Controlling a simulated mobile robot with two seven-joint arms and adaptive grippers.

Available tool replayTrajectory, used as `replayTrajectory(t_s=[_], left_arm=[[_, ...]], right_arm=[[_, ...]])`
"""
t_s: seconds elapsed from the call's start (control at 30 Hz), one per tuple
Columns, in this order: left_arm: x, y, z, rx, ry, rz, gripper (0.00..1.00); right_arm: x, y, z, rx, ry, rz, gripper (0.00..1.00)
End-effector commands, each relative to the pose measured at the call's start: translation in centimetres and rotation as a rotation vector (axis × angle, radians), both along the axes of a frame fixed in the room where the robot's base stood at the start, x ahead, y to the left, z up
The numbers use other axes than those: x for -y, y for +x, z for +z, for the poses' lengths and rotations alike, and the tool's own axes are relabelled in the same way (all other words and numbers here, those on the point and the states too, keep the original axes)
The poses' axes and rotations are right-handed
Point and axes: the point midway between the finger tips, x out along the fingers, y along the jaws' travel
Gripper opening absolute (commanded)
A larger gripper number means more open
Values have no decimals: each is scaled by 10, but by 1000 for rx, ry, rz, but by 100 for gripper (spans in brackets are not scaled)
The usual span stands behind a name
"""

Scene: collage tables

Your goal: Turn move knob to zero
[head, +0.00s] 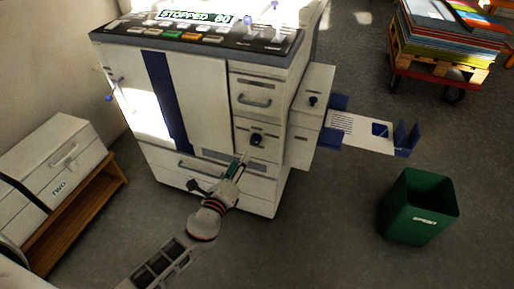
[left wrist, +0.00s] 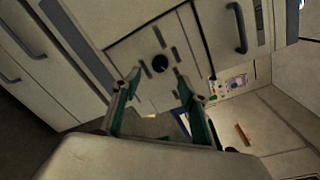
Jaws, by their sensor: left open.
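A dark round knob (head: 257,140) sits on a panel at the lower right of the white machine's front. The same panel's knob (left wrist: 160,63) shows in the left wrist view, with dark marks around it on the panel. I cannot tell which way the knob points. My left gripper (head: 239,164) is just below and left of the knob in the head view. In the left wrist view its green fingers (left wrist: 157,82) are spread, with the knob seen beyond and between the tips. Nothing is held. My right gripper is not in view.
A paper tray (head: 360,132) juts right. A green bin (head: 419,207) and a loaded cart (head: 441,66) stand right.

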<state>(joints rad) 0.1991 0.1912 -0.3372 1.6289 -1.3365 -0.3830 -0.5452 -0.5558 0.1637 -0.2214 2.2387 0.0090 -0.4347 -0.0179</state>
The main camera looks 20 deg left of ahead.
Motion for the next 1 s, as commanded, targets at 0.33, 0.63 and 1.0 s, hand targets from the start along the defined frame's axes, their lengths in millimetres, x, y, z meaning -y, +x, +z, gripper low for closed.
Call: replayTrajectory(t_s=[0.33, 0.63, 1.0], left_arm=[[6, 44, -16, 84, 366, -37, 43], [7, 88, -14, 85, 365, -37, 43], [8, 115, -14, 84, 362, -38, 43]], right_arm=[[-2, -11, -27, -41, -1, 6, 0], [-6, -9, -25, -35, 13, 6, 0], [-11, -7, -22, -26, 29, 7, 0]])
